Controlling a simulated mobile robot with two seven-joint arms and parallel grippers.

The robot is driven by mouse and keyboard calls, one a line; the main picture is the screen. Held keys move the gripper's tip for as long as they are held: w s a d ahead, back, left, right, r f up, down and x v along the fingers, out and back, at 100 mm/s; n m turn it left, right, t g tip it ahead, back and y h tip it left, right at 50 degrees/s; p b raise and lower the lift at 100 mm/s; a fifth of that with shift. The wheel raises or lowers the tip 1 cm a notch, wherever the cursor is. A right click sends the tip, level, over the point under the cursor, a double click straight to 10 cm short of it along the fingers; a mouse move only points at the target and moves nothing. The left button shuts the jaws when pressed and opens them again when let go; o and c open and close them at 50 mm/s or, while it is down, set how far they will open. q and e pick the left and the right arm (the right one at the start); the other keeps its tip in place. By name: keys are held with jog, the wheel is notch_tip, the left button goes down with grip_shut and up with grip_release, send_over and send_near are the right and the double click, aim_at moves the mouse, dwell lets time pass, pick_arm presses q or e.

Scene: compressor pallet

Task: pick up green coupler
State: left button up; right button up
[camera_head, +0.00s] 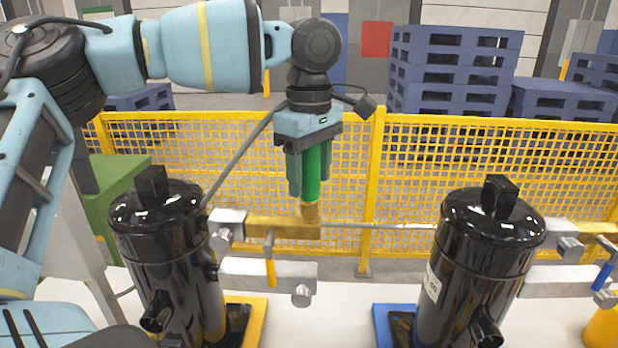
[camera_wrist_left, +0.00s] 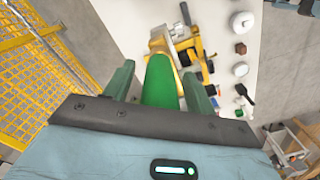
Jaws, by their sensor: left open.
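The green coupler (camera_head: 312,174) stands upright in the head view, with a brass lower end (camera_head: 310,212) that meets the end of a brass bar (camera_head: 270,228). My left gripper (camera_head: 311,184) points down from above, with its dark green fingers on either side of the coupler. The fingers are open around it. In the left wrist view the coupler (camera_wrist_left: 160,84) also lies between the two fingers, with a gap showing on each side. The coupler's top is hidden under the gripper's body. My right gripper is not in view.
Black compressor tanks stand at left (camera_head: 165,255) and right (camera_head: 478,262) on a white table (camera_head: 340,290). A valve with a yellow handle (camera_head: 270,268) sits just below the brass bar. A yellow mesh fence (camera_head: 420,155) runs behind, with stacked blue pallets (camera_head: 450,75) beyond.

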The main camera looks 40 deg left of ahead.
pick_arm(q)
jog(key=c, duration=1.2)
notch_tip(320, 180, up, 10)
jog(key=shift+f+b, duration=0.1)
jog(key=shift+b, duration=0.25)
